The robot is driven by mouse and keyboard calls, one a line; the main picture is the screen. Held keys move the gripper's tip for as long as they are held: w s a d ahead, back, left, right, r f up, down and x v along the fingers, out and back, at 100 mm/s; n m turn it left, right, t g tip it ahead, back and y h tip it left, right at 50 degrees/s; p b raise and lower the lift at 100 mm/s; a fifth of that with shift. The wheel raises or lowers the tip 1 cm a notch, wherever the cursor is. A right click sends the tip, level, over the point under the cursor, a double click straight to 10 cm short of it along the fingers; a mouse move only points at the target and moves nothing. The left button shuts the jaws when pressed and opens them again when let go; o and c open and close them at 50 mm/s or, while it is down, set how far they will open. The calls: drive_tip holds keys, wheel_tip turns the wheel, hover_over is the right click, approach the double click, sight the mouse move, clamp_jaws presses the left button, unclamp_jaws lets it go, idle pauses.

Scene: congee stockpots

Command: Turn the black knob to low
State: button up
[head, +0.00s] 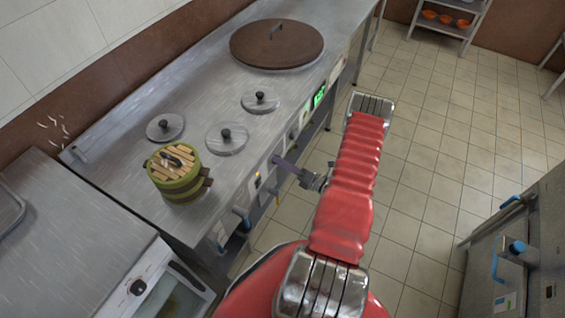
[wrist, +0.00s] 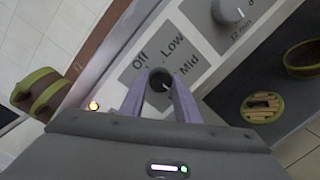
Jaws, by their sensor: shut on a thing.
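In the head view my gripper (head: 277,161) reaches the front panel of the steel counter (head: 205,95), and the knob is hidden there by the fingers.
A grey knob (wrist: 232,11) marked 12 min is further along the panel. A lit button (wrist: 93,105) is near the label plate. The tiled floor (head: 420,160) is clear.

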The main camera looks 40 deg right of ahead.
drive_tip(key=shift+d+f+n, duration=0.1)
drive_tip(key=shift+f+n, duration=0.05)
drive_tip(key=shift+n, duration=0.15)
drive_tip(key=n, duration=0.5)
drive_tip(key=shift+f, duration=0.1)
drive_tip(key=n, duration=0.6)
drive_tip(key=shift+d+n+t+y, duration=0.1)
drive_tip(key=shift+n+t+y, duration=0.3)
drive_tip(key=n+y, duration=0.1)
drive_tip(key=n, duration=0.5)
drive_tip(key=n+y, duration=0.1)
drive_tip(key=n, duration=0.5)
drive_tip(key=shift+n+g, duration=0.3)
drive_tip(key=shift+n, duration=0.1)
drive_tip(key=o, duration=1)
